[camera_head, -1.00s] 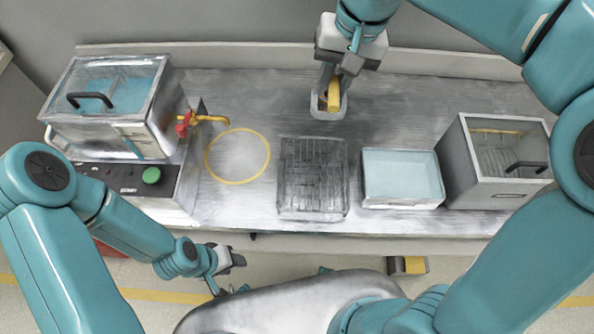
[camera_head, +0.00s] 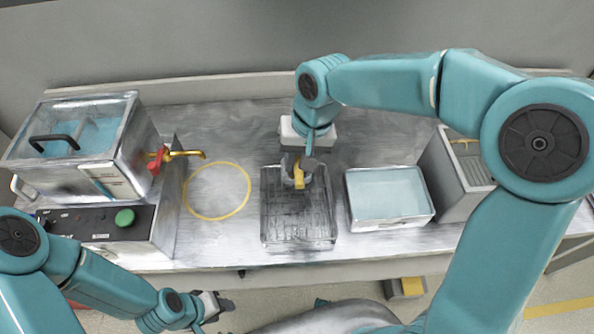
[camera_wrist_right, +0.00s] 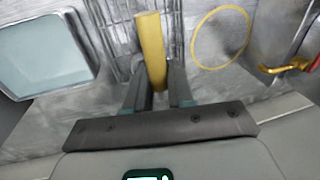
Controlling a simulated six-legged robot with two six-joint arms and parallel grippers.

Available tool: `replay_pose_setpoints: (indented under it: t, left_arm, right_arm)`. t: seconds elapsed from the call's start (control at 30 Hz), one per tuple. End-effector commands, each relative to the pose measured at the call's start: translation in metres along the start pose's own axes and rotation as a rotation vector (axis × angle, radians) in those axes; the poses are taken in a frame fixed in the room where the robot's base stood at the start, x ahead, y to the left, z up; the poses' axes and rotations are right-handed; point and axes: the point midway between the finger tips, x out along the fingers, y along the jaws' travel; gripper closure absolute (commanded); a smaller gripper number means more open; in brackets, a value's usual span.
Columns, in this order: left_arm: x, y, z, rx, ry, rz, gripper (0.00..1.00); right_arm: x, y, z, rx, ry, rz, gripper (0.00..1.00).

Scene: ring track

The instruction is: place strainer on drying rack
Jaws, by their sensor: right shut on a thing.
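The strainer's yellow handle (camera_head: 300,181) is between the fingers of my right gripper (camera_head: 297,166), which is shut on it. In the right wrist view the handle (camera_wrist_right: 152,50) runs up from between the two fingers (camera_wrist_right: 158,100). The strainer's basket is mostly hidden, and I cannot tell whether it touches the rack. The dark wire drying rack (camera_head: 298,222) lies mid-counter, with the gripper over its far part. My left gripper (camera_head: 213,303) is low, in front of the counter, too small to read its jaws.
A pale blue water tray (camera_head: 390,195) is just right of the rack. A yellow ring mark (camera_head: 217,191) is on its left. A clear-lidded tank (camera_head: 85,140) with a red-handled tap (camera_head: 158,160) stands far left, and a grey box (camera_head: 455,170) stands right.

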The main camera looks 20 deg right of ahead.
Motion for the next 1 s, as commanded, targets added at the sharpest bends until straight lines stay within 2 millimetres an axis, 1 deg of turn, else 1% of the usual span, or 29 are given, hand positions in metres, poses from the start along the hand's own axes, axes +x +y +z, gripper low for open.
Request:
replay_pose_setpoints:
  t: [0.07, 0.2, 0.3, 0.4, 0.6, 0.73, 0.77, 0.8, 0.83, 1.0]
  left_arm:
    - [0.000, 0.000, 0.000, 0.000, 0.000, 0.000, 0.57]
    - [0.001, -0.001, 0.000, 0.000, 0.000, 0.000, 0.57]
    - [0.002, -0.001, 0.000, 0.000, 0.000, 0.000, 0.57]
    - [0.002, -0.001, 0.000, 0.000, 0.000, 0.000, 0.57]
    - [0.002, -0.001, 0.000, 0.000, 0.000, 0.000, 0.57]
    - [0.005, -0.002, 0.000, 0.000, 0.000, 0.000, 0.57]
    - [0.005, -0.002, 0.000, 0.000, 0.000, 0.000, 0.57]
    - [0.004, -0.002, 0.000, 0.000, 0.000, 0.000, 0.57]
    - [0.004, -0.002, 0.000, 0.000, 0.000, 0.000, 0.57]
    - [0.004, -0.002, 0.000, 0.000, 0.000, 0.000, 0.57]
  right_arm:
    - [0.006, 0.000, 0.000, -0.001, 0.001, -0.001, 1.00]
    - [0.029, 0.005, 0.001, -0.002, -0.001, 0.000, 1.00]
    - [0.040, 0.007, 0.001, -0.002, 0.001, 0.000, 1.00]
    - [0.043, 0.007, 0.001, -0.002, 0.004, -0.002, 1.00]
    - [0.043, 0.007, 0.001, -0.002, 0.004, -0.002, 1.00]
    - [0.047, 0.008, 0.001, -0.002, 0.004, -0.002, 1.00]
    - [0.047, 0.008, 0.002, -0.002, 0.000, -0.001, 0.71]
    - [0.046, 0.008, 0.002, -0.002, 0.000, -0.001, 0.58]
    - [0.046, 0.008, 0.002, -0.002, 0.000, -0.001, 0.52]
    - [0.046, 0.008, 0.002, -0.002, 0.000, 0.000, 0.52]
